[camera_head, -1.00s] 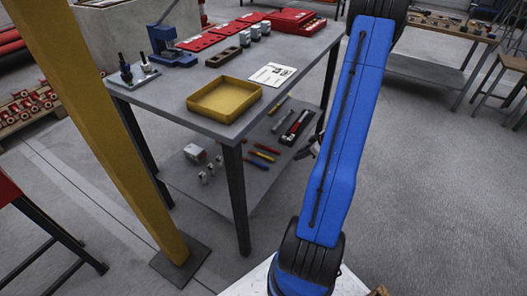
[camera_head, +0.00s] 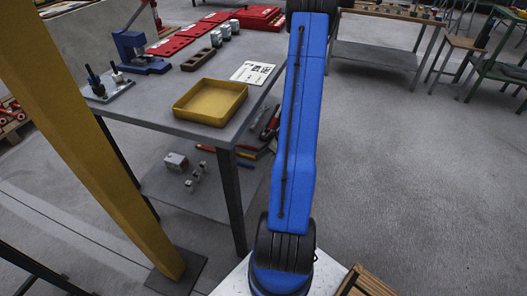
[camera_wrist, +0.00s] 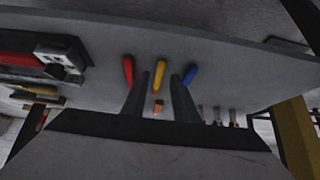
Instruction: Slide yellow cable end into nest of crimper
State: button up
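The yellow cable (camera_wrist: 159,72) lies on the lower shelf of the table in the wrist view, between a red cable (camera_wrist: 128,70) and a blue one (camera_wrist: 190,75). Its copper-coloured end (camera_wrist: 158,104) shows between my gripper's fingers. My gripper (camera_wrist: 160,80) is open and empty, its two dark fingers apart on either side of the yellow cable in the picture. I cannot tell how far above it they are. The blue bench press (camera_head: 135,52), apparently the crimper, stands on the tabletop at the back left; its nest is too small to make out. My gripper is hidden in the head view.
A yellow tray (camera_head: 210,102) and a white sheet (camera_head: 252,72) lie on the table (camera_head: 160,115). A yellow post (camera_head: 95,150) stands at the left. The tabletop overhangs the lower shelf (camera_head: 205,205). Small metal pieces (camera_wrist: 220,117) lie beside the cables.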

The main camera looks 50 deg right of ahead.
jog(key=shift+x, duration=1.9)
jog(key=shift+f, duration=0.1)
grip_shut()
jog(key=shift+r, duration=2.05)
